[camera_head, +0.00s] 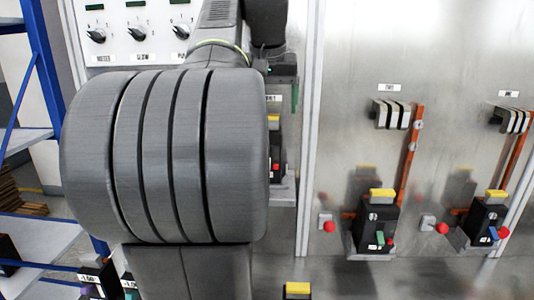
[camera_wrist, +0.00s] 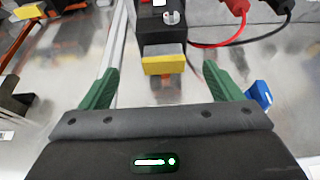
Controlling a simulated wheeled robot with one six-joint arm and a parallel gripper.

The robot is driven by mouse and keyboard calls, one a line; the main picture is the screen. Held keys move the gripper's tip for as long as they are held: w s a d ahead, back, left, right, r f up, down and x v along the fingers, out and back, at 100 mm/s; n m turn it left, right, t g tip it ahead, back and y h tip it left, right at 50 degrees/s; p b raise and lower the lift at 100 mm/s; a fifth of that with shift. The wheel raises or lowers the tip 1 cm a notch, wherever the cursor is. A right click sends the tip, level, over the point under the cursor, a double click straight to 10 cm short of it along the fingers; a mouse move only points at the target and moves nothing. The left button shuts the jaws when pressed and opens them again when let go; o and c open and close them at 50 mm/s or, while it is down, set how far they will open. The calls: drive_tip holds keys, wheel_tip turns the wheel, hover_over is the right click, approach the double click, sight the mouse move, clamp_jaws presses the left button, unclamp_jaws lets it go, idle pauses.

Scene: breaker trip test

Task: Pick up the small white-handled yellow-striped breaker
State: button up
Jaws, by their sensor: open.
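My gripper (camera_wrist: 161,86) is open in the wrist view, its two green fingers spread wide with nothing held. Just beyond and between the fingers is a black breaker (camera_wrist: 160,38) with a yellow band on its near end. It has a grey round screw, and a bit of white shows at the top edge. I cannot tell whether that white is its handle. In the head view my arm hides most of the gripper. A partly hidden yellow-topped breaker (camera_head: 274,150) shows just right of my arm. Small dark breakers (camera_head: 96,277) with white labels sit at the lower left.
Two larger black yellow-topped breakers (camera_head: 377,225) (camera_head: 486,220) are mounted on the metal panel at right, beside red buttons. A blue shelf frame (camera_head: 45,70) stands at left. Red and black cables (camera_wrist: 236,6) run near the top right of the wrist view.

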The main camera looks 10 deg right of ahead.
sight(275, 130)
drive_tip(key=shift+w+d+f, duration=0.1)
drive_tip(key=shift+w+f, duration=0.15)
drive_tip(key=shift+f, duration=0.45)
drive_tip(key=shift+d+f, duration=0.15)
drive_tip(key=shift+f, duration=0.4)
drive_tip(key=x, duration=0.2)
drive_tip(key=p+x, duration=0.1)
drive_tip(key=x, duration=0.1)
drive_tip(key=shift+w+a, duration=0.3)
drive_tip(key=shift+w, duration=0.15)
drive_tip(key=shift+w+d+f, duration=0.1)
drive_tip(key=shift+w+f, duration=0.05)
drive_tip(key=shift+f, duration=0.4)
clamp_jaws()
drive_tip(key=shift+r, duration=0.1)
